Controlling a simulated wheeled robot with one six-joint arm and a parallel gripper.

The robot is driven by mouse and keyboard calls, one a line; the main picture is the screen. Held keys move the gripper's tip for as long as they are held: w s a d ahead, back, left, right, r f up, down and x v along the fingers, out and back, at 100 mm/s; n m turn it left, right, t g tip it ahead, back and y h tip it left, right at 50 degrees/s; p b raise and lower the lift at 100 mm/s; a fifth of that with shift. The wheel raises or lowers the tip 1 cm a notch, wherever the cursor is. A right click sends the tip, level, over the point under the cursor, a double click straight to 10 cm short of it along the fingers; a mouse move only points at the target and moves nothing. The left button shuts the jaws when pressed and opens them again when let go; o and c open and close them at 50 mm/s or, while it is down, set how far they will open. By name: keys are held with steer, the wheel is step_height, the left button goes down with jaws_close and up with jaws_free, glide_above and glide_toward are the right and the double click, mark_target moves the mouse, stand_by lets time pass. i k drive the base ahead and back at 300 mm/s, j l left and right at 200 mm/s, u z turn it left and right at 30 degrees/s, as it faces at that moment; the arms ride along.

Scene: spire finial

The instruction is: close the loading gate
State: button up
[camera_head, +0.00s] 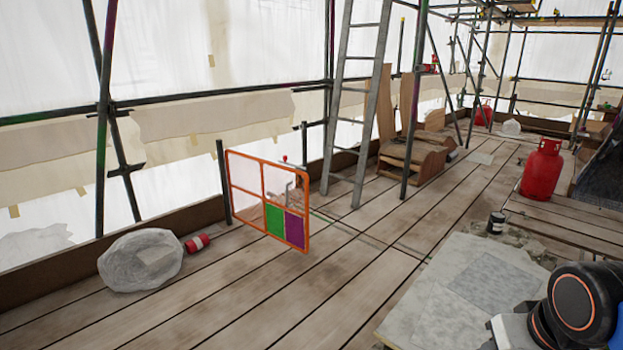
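The loading gate (267,201) is an orange-framed panel with mesh in it and a green and a purple plate low on its right side. Its left edge is beside a dark upright post (224,182) at the deck's left edge. The gate stands out over the planks at an angle to that edge, swung inward. A second short post (304,143) stands farther along the edge, with an opening between the two posts. My gripper is not in view; only part of my arm shows at the lower right.
A grey bundled sack (141,260) and a small red cylinder (198,242) lie left of the gate. A ladder (357,110) leans beyond it. A red gas bottle (541,169) and a dark tin (496,223) stand at right. The planks right of the gate are clear.

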mark_target(274, 218)
steer(key=i+j, duration=0.1)
steer(key=j, duration=0.4)
steer(key=i+j, duration=0.1)
steer(key=j, duration=0.4)
steer(key=i+j+u, duration=0.15)
steer(key=i+j, duration=1.4)
steer(key=i+l+z, duration=0.15)
steer(key=i, duration=0.2)
steer(key=i+z, duration=0.1)
steer(key=i, duration=0.25)
